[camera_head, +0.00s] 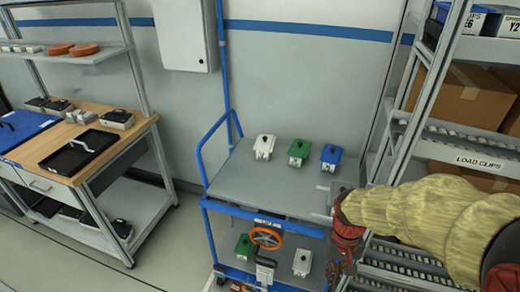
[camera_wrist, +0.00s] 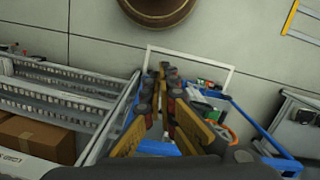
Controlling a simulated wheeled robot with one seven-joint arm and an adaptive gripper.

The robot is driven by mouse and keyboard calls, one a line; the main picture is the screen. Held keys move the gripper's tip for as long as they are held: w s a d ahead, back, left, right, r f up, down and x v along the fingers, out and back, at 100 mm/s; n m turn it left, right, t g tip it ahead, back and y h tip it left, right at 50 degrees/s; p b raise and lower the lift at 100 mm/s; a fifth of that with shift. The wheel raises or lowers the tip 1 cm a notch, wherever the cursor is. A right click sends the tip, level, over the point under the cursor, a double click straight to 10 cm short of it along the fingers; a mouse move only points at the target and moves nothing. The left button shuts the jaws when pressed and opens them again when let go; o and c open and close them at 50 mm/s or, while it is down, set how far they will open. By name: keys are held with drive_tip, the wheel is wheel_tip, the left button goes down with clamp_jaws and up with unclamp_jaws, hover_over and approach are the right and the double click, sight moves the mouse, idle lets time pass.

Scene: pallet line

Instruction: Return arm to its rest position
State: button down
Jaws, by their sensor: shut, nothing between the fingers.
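My arm (camera_head: 425,218), in a yellowish cover, reaches in from the right of the head view, in front of the shelf rack. Its dark red end section hangs beside the right end of the blue cart (camera_head: 203,160). In the wrist view my gripper (camera_wrist: 167,72) has its yellow and grey fingers close together at the tips, with nothing held. The gripper is hard to make out in the head view.
White (camera_head: 264,147), green (camera_head: 299,152) and blue (camera_head: 331,157) boxes stand on the cart's top. An orange handwheel (camera_head: 267,238) is below. The rack (camera_head: 465,150) labelled LOAD CLIPS stands close right; a wooden workbench (camera_head: 135,130) is left. Floor between bench and cart is clear.

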drive_tip(key=s+r+t, duration=0.3)
drive_tip(key=r, duration=0.6)
drive_tip(key=s+a+r+t, duration=0.1)
drive_tip(key=s+r+t, duration=0.3)
drive_tip(key=r, duration=0.6)
drive_tip(key=shift+s+r+n, duration=0.2)
drive_tip(key=shift+s+n, duration=0.1)
